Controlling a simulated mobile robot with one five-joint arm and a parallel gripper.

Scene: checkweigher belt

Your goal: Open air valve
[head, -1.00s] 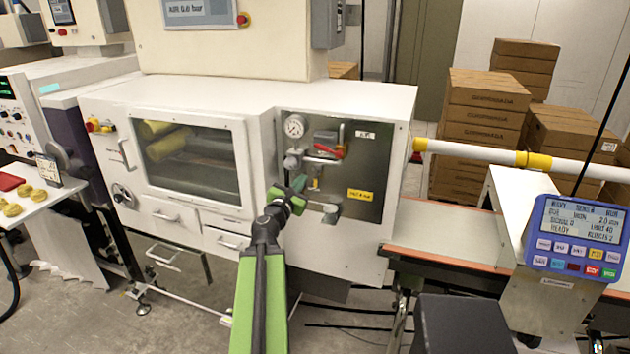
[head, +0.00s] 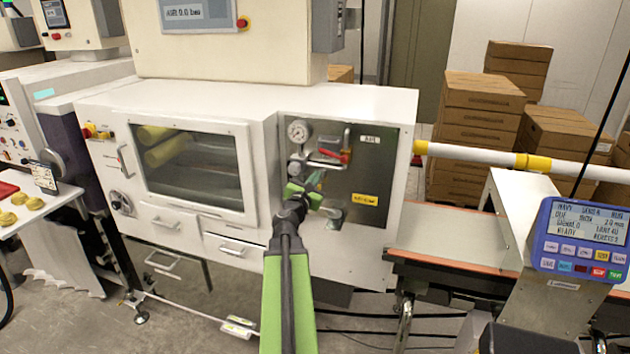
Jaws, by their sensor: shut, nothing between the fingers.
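The air panel (head: 378,150) is a grey metal plate set into the right end of the white machine. Its valve has a red handle (head: 336,156) on the pipework, right of and below the round gauge (head: 298,131). My gripper (head: 316,182) is in front of the panel, just below and left of the red handle. It is shut and empty. I see a gap in the picture between it and the handle, but I cannot tell the depth. My gripper and wrist hide part of the lower fittings.
A yellow label (head: 364,199) is on the panel's right side. A conveyor belt (head: 450,232) and a blue checkweigher display (head: 583,236) stand to the right. A white-and-yellow rail (head: 480,155) runs behind. A drawer front with a handle (head: 236,248) is left of my arm.

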